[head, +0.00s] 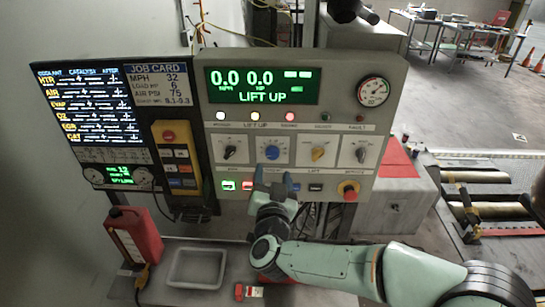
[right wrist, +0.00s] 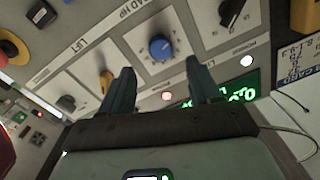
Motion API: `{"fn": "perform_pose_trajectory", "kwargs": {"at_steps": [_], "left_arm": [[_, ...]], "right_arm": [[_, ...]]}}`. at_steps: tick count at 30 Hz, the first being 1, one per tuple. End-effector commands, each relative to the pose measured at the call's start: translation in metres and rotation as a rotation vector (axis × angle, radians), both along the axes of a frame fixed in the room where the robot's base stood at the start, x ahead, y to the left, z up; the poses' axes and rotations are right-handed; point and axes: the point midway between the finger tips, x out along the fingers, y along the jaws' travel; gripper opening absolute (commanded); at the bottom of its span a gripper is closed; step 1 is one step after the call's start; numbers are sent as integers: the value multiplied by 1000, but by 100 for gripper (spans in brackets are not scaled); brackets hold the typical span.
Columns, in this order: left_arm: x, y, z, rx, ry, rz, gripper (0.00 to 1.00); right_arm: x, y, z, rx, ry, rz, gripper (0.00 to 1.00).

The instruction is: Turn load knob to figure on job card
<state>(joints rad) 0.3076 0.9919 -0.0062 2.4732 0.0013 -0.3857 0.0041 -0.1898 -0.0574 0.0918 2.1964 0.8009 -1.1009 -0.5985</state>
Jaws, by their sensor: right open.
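The blue load knob (head: 272,152) is on the control panel (head: 385,95), second from left in the knob row. It also shows in the right wrist view (right wrist: 160,47), beside a label reading LOAD HP. My right gripper (head: 272,177) is open just below the knob. In the right wrist view its fingers (right wrist: 162,78) are spread, with the knob beyond and between them; no contact shows. The job card (head: 158,85) reads MPH 32, LOAD HP 6, AIR PSI 75. The green display (head: 262,86) reads 0.0 MPH, 0.0 HP, LIFT UP. My left gripper is out of view.
A black knob (head: 229,152) and a yellow knob (head: 318,153) flank the blue one. Lit buttons (head: 228,185) and a red mushroom button (head: 348,190) sit below. A red can (head: 135,235) and grey tray (head: 197,268) stand on the bench.

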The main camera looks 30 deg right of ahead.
Motion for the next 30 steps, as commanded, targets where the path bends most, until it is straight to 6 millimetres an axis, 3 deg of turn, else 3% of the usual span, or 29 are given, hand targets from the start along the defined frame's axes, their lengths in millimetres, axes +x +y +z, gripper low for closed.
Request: {"fn": "perform_pose_trajectory", "kwargs": {"at_steps": [3,9,23,28,30], "left_arm": [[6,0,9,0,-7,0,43],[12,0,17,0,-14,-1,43],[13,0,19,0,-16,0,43],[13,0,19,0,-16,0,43],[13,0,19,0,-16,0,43]], "right_arm": [[23,-13,2,-1,0,-2,62],[50,-27,2,0,0,0,62],[61,-34,0,0,1,1,62],[61,-34,0,0,0,2,10],[61,-34,0,0,0,2,6]]}}
